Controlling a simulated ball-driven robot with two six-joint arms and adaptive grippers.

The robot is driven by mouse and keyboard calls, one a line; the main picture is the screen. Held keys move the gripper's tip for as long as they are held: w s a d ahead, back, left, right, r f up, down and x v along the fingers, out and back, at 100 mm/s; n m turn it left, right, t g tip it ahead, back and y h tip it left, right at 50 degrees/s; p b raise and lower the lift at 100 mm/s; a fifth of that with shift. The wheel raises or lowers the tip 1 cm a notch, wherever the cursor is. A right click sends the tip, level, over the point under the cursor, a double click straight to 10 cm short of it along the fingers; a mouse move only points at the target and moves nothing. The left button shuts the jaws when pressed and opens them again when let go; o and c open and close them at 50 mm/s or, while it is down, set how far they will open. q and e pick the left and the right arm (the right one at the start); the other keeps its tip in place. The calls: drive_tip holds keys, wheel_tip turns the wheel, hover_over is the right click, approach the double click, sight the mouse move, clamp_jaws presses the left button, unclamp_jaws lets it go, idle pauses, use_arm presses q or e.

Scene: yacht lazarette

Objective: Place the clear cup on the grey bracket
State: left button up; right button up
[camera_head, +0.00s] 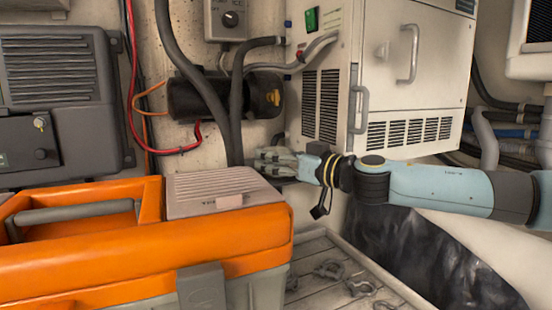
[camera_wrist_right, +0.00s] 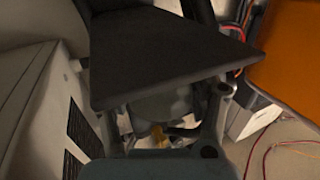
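My right gripper (camera_head: 270,160) reaches in from the right, below the front left of the white cabinet. In the right wrist view its fingers (camera_wrist_right: 168,105) stand apart on both sides of a pale, see-through rounded shape (camera_wrist_right: 160,104), which looks like the clear cup. I cannot tell whether the fingers touch it. A flat dark grey plate (camera_wrist_right: 170,50), which looks like the grey bracket, lies just beyond the fingers and partly covers the cup. Whether the cup rests on it is hidden. My left gripper is out of view.
An orange toolbox (camera_head: 150,245) with a grey lid fills the lower left. The white cabinet (camera_head: 415,70) stands behind my right arm. Thick grey hoses and a black cylinder (camera_head: 215,97) are close behind the gripper. A slatted shelf (camera_head: 325,255) with several metal shackles lies below.

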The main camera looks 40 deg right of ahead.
drive_tip(key=o, duration=0.3)
drive_tip(key=shift+w, duration=0.1)
